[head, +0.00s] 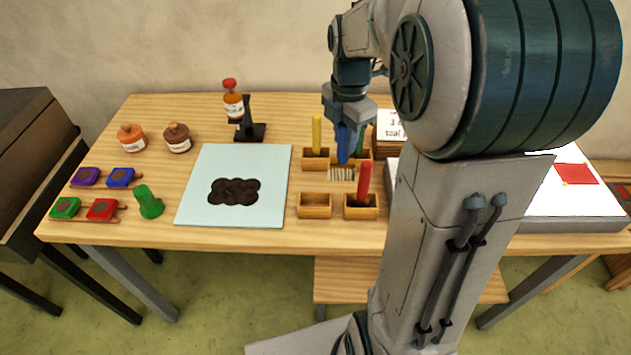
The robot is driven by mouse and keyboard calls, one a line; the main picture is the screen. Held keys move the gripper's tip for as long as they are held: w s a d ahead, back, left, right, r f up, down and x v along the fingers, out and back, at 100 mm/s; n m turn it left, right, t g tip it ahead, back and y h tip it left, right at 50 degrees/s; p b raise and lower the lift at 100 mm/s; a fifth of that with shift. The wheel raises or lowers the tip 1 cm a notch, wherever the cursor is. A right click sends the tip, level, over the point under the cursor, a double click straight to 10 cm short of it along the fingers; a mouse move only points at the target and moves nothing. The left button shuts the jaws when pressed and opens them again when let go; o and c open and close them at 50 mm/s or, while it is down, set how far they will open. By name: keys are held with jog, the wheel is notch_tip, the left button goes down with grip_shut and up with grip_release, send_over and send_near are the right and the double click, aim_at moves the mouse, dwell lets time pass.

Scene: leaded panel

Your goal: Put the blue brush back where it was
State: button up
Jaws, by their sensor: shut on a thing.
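My gripper (347,122) is shut on the blue brush (343,147) and holds it upright, bristles down. Its pale bristles (341,174) show between the back and front rows of wooden boxes; I cannot tell their exact height. The front left box (314,212) looks empty. The front right box (361,213) holds a red brush (364,180). The back left box (315,166) holds a yellow brush (317,132). A green brush (362,133) stands at the back right box, partly hidden behind the blue brush and gripper.
A pale panel (270,160) with a dark patch lies left of the boxes. Colored pads (102,208), a green object (149,202), jars (177,138) and a bottle on a black stand (250,130) are further left. A sign (390,124) stands behind my arm.

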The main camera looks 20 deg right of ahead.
jog(key=s+a+f+p, duration=0.1)
jog(key=a+f, duration=0.5)
jog(key=f, duration=0.2)
jog(key=shift+s+a, duration=0.15)
jog(key=shift+a, duration=0.25)
jog(key=shift+f, duration=0.2)
jog(key=o, duration=1)
notch_tip(320, 180, up, 11)
jog(key=s+f+m+t, duration=0.1)
jog(key=s+m+t, duration=0.2)
jog(key=s+m, duration=1.1)
jog(key=m, duration=0.7)
jog(key=shift+s+m, duration=0.25)
jog(key=shift+m, duration=0.05)
